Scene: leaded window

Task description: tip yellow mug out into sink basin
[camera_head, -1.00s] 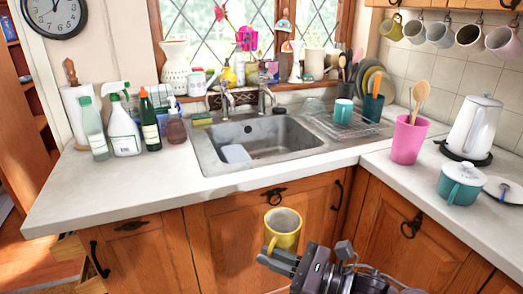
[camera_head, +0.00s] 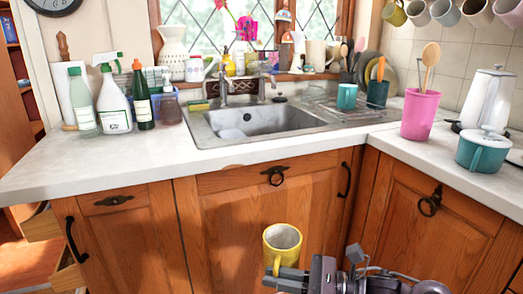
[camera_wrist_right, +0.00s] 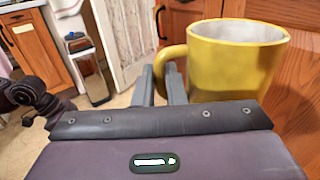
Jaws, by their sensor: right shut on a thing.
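The yellow mug (camera_head: 282,244) is upright in front of the cupboard doors, below the counter's front edge. My right gripper (camera_head: 272,276) is shut on its handle. In the right wrist view the mug (camera_wrist_right: 238,62) is large at the right, and the fingers (camera_wrist_right: 163,85) meet its handle. Its pale inner wall shows; the bottom inside is hidden. The sink basin (camera_head: 262,122) is set in the counter, beyond and above the mug. A pale object (camera_head: 232,134) lies in the basin. My left gripper is not seen.
Bottles (camera_head: 112,102) stand on the counter left of the sink. A teal mug (camera_head: 347,96) stands at the drainer right of the basin. A pink utensil holder (camera_head: 420,114) and a teal pot (camera_head: 483,151) are farther right. The tap (camera_head: 223,87) rises behind the basin. The front counter strip is clear.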

